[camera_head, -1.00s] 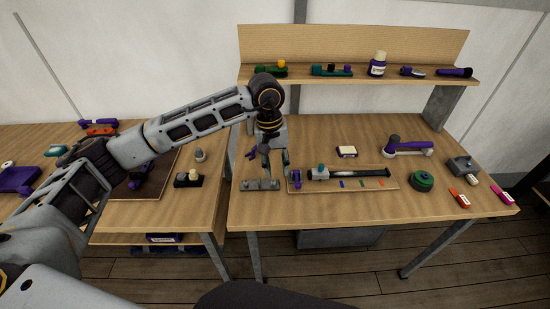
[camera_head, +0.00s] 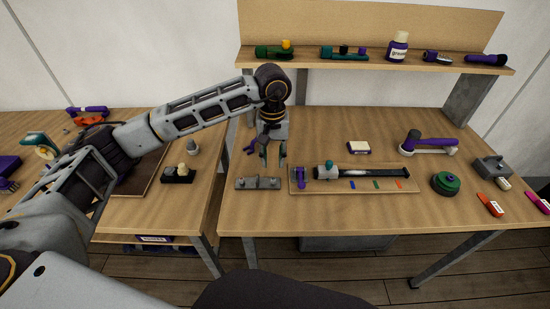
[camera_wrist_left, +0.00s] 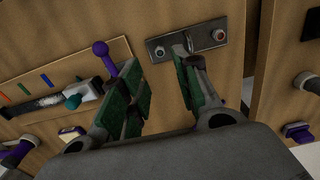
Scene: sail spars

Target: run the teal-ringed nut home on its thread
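A grey metal plate (camera_head: 258,183) lies at the front left of the right-hand table. Small round nuts or bolt heads stand on it; in the left wrist view the plate (camera_wrist_left: 200,40) shows one near each end, and I cannot make out a teal ring on either. A teal knob (camera_head: 329,163) sits on the grey collar of a dark rod (camera_head: 375,173) on a thin board; it also shows in the left wrist view (camera_wrist_left: 73,101). My left gripper (camera_head: 274,160) hangs above the table behind the plate, its green-padded fingers (camera_wrist_left: 156,65) apart and empty. My right gripper is out of view.
A purple upright piece (camera_head: 300,177) stands on the board's left end (camera_head: 340,188). A green round container (camera_head: 445,183) and a purple-headed hammer (camera_head: 420,146) lie to the right. A shelf (camera_head: 370,62) spans the back. A gap separates the two tables.

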